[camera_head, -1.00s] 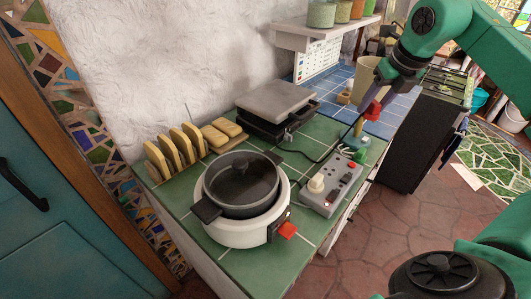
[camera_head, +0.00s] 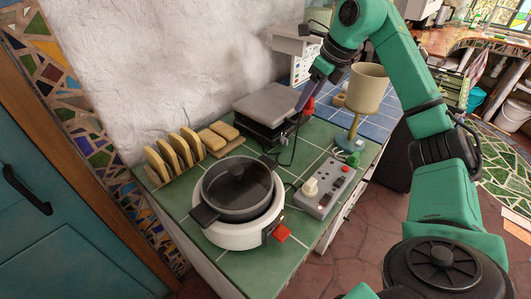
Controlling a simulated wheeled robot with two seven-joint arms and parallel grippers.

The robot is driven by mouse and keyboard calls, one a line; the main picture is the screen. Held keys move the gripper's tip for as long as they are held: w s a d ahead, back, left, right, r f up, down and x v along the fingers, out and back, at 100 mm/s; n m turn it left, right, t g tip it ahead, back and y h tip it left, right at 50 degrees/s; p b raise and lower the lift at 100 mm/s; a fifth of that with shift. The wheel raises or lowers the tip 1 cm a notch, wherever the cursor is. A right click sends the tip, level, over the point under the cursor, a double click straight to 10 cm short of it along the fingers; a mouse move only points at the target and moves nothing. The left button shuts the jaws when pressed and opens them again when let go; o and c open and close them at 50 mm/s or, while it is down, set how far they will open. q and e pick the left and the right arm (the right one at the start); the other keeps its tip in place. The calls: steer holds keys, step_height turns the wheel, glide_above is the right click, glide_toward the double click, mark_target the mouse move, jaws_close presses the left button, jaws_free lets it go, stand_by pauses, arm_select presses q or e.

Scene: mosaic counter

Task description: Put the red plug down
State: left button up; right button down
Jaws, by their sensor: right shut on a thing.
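The red plug (camera_head: 308,106) is at the far part of the green-tiled counter, just right of the grey-lidded sandwich press. My right gripper (camera_head: 311,90) points down from above and is shut on the plug. The fingertips partly hide it, and I cannot tell whether it touches the tiles. A dark cord (camera_head: 294,148) hangs from near the plug and runs over the counter. The left gripper is out of view.
The sandwich press (camera_head: 265,109) stands left of the plug, a beige goblet (camera_head: 367,88) right of it. A grey power strip (camera_head: 326,189) with a white plug (camera_head: 311,186) lies nearer. A white cooker (camera_head: 235,232) and bread slices (camera_head: 173,153) stand to the left. Bare tiles show mid-counter.

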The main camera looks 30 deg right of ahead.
step_height(320, 180, down, 20)
steer(key=b, duration=0.6)
steer(key=shift+r, duration=0.1)
steer(key=shift+s, duration=0.1)
steer(key=c, duration=0.8)
jaws_free()
steer(key=o, duration=0.5)
steer(key=shift+c, duration=0.2)
